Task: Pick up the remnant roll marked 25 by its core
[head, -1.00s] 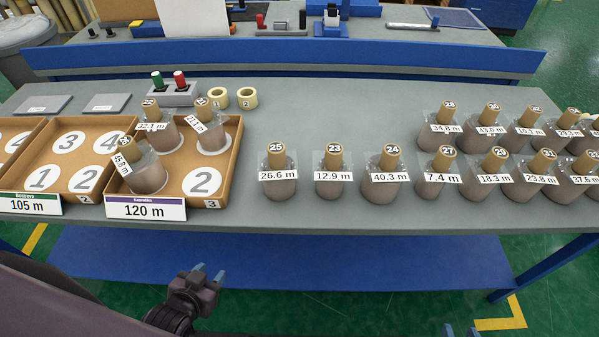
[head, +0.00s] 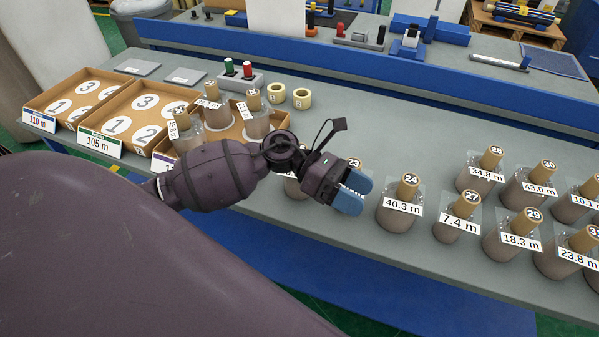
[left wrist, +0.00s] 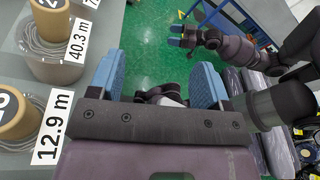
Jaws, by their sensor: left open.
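The roll marked 25 (head: 294,188) stands on the grey table in the head view, mostly hidden by my left wrist; its core and number are covered. My left gripper (head: 353,195) is open and empty, with blue fingers in front of the roll marked 23 (head: 353,164), right of roll 25. In the left wrist view the open left gripper (left wrist: 154,80) has nothing between its fingers. Roll 23, labelled 12.9 m (left wrist: 14,117), is beside it at the left edge. My right gripper (left wrist: 176,35) shows small there, its blue tips apart.
Roll 24 (head: 400,216) stands right of my left gripper, with several more wrapped rolls beyond. A cardboard tray (head: 165,146) holding rolls stands left, behind my arm. Two tape rings (head: 302,98) lie behind. The table middle behind the gripper is clear.

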